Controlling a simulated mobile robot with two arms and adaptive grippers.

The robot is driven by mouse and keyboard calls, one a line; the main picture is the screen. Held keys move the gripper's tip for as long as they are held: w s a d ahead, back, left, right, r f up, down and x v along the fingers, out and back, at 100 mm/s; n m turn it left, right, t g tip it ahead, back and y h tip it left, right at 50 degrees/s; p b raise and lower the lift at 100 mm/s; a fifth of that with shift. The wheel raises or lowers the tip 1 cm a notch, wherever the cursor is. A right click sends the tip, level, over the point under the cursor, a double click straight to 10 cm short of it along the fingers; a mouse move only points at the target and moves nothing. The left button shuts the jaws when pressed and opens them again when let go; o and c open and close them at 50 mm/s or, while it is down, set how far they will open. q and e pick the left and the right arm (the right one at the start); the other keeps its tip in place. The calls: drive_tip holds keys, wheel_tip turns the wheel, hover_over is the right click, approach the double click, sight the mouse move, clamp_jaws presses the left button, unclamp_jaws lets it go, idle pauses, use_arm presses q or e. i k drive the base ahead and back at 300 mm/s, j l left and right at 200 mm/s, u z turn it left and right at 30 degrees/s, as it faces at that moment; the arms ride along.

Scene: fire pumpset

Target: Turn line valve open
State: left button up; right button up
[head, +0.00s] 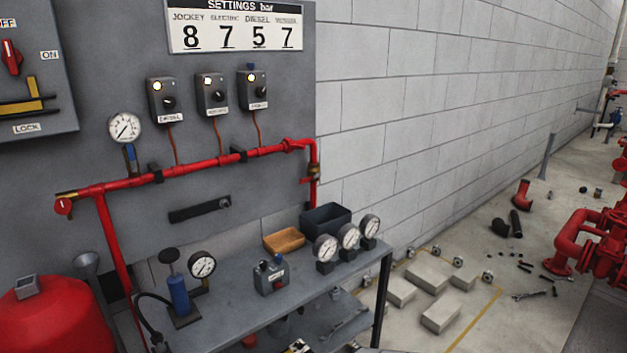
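A red pipe (205,165) runs across the grey panel. A small brass-coloured valve (315,172) with a red handle sits on its right-hand drop. A red round fitting with a white mark (63,206) caps its left end beside a brass section. A blue-handled fitting (130,155) stands under the panel gauge (123,127). No label shows which of these is the line valve, and I cannot tell if any is open or shut. Neither of my grippers can be made out in the head view.
A grey bench (235,307) below the panel holds gauges, a blue hand pump (178,293), an orange tray (284,240) and a dark bin (326,220). A red tank (45,325) stands left. Blocks (441,313) and loose parts lie on the floor at right, near red pipework (590,240).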

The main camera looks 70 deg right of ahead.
sight(312, 178)
drive_tip(key=z, duration=0.4)
drive_tip(key=l+z, duration=0.15)
drive_tip(key=z, duration=0.7)
drive_tip(key=i+z, duration=0.1)
drive_tip(key=z, duration=0.35)
drive_tip(key=i+l+z, duration=0.1)
drive_tip(key=i+l, duration=0.35)
drive_tip(key=i, duration=0.3)
drive_tip(key=i+l+z, duration=0.15)
drive_tip(key=i+l, duration=0.1)
drive_tip(key=i, duration=0.1)
